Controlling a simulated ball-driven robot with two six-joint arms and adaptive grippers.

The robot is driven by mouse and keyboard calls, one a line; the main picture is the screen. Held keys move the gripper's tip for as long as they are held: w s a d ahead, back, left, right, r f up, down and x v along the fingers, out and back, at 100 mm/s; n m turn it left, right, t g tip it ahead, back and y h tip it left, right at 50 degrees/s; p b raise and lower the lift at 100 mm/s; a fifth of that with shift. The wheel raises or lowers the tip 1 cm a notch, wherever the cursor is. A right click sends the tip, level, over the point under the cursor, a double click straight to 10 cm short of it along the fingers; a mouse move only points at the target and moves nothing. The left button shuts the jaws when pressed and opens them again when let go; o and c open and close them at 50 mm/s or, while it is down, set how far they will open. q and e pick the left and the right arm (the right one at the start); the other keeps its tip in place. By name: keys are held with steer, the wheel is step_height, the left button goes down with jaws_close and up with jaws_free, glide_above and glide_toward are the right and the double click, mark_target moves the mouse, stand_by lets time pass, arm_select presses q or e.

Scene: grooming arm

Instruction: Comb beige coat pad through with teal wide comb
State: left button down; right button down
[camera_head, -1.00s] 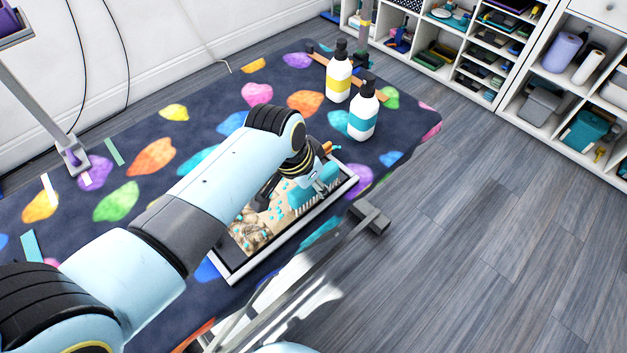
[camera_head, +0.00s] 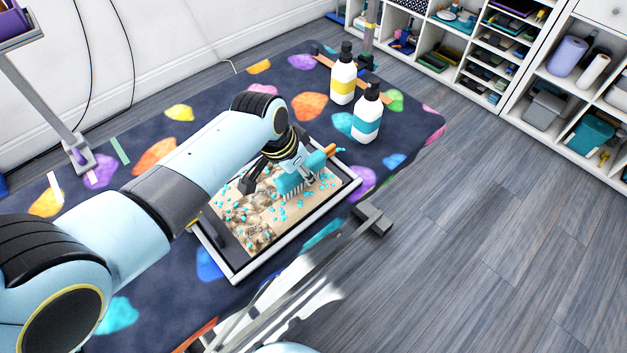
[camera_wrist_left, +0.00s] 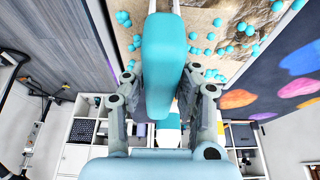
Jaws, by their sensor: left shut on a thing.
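My left gripper (camera_head: 292,163) is shut on the teal wide comb (camera_head: 290,184), and the grip also shows in the left wrist view (camera_wrist_left: 163,85). The comb's pale teeth point down at the far right part of the beige coat pad (camera_head: 262,205). Whether the teeth touch the pad is hard to tell. The pad lies in a framed tray (camera_head: 238,277) and has brown tangled patches at its near left end. Several small teal bits are scattered over the pad. My right gripper is not in view.
The tray rests on a dark table mat with bright coloured spots (camera_head: 118,315). A yellow-banded bottle (camera_head: 343,78) and a teal-banded bottle (camera_head: 367,115) stand behind the tray. Shelves (camera_head: 480,60) line the back right. Grey floor (camera_head: 480,220) is open to the right.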

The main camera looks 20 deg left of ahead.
arm_select(q)
steer(key=shift+w+a, duration=0.3)
steer(key=shift+a, duration=0.5)
steer(key=shift+w+a, duration=0.3)
steer(key=shift+a, duration=0.5)
steer(key=shift+f, duration=0.1)
steer(key=w+a, duration=0.1)
steer(key=a, duration=0.1)
steer(key=w+a+b, duration=0.1)
steer(key=a, duration=0.2)
steer(key=w+a+b, duration=0.1)
steer(key=a, duration=0.1)
steer(key=shift+a, duration=0.25)
steer(key=shift+d, duration=0.1)
